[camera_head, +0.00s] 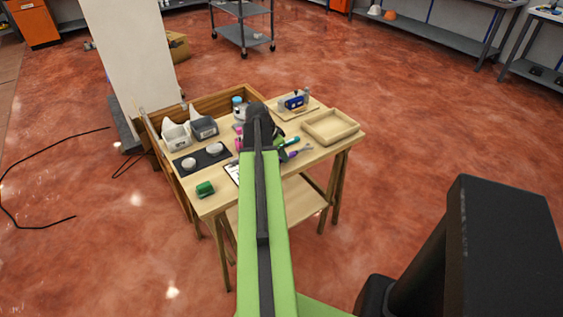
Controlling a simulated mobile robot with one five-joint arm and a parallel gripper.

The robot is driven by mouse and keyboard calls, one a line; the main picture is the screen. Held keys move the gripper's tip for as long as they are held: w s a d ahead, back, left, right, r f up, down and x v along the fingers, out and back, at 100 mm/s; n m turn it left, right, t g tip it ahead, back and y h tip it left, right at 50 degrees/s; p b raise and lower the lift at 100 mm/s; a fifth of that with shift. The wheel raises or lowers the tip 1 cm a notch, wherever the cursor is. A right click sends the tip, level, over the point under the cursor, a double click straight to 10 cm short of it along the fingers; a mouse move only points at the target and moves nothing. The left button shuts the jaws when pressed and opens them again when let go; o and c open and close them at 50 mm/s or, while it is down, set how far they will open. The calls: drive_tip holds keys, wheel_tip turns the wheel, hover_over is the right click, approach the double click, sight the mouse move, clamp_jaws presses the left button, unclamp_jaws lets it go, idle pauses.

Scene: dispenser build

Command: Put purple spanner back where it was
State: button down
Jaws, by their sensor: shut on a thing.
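My gripper (262,138) is at the end of my green arm, over the middle of the wooden table (222,205). I see it from behind, and its fingertips are mostly hidden by its own dark body. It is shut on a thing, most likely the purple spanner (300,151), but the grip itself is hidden. The spanner shows just right of my gripper, its open end pointing right. I cannot tell whether it touches the table. A teal-handled tool (291,141) is just above it in the picture.
A shallow wooden tray (331,127) is at the table's right. A blue device (296,102) sits on a board behind. Grey bins (204,127), a dark mat (203,159) with two pale round things, and a green object (205,188) are at left. Pink items (239,144) are beside my gripper.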

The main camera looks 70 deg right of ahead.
drive_tip(key=shift+f, duration=0.85)
drive_tip(key=shift+w+r, duration=0.1)
drive_tip(key=shift+r, duration=0.15)
drive_tip(key=shift+f, duration=0.25)
drive_tip(key=c, duration=1.3)
unclamp_jaws()
drive_tip(key=shift+r, duration=0.1)
drive_tip(key=shift+o, duration=0.2)
